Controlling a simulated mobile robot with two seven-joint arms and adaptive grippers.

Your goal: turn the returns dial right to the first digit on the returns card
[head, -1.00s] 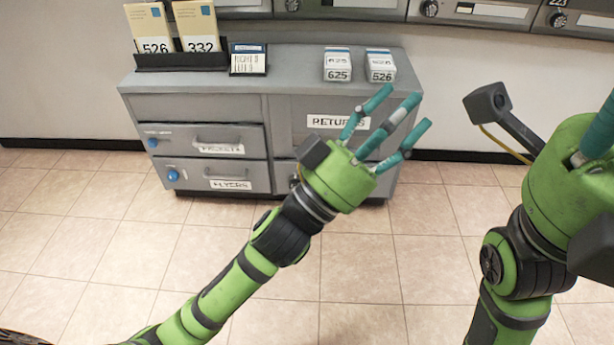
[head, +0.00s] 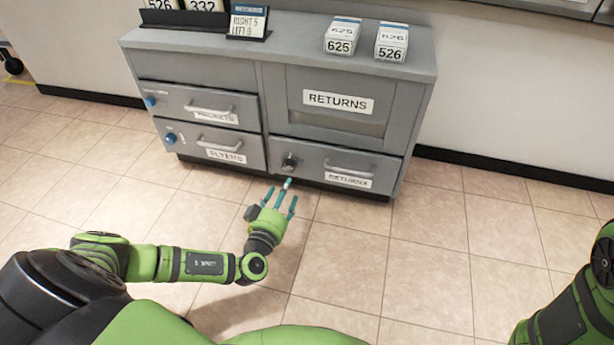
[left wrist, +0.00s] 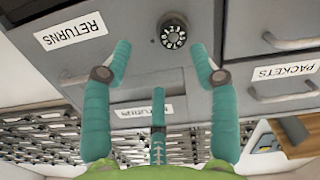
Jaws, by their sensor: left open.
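The returns dial (head: 289,163) is a small dark round knob at the left of the lower returns drawer (head: 313,158). In the left wrist view the dial (left wrist: 173,33) shows a ring of light marks, too small to read. The returns card (head: 248,20) stands on the cabinet top and reads "RIGHT 5, LEFT" and a last digit I cannot read surely. My left gripper (head: 277,197) is open and empty, its fingers spread, just below and in front of the dial and apart from it. Of my right arm only links show at the right edge; its gripper is out of view.
The grey cabinet (head: 200,52) has packets (head: 215,110) and flyers (head: 222,148) drawers at left with blue knobs, and a returns flap (head: 335,105) above the returns drawer. Boxes 625 (head: 342,37) and 526 (head: 391,43) stand on top. The tiled floor in front is clear.

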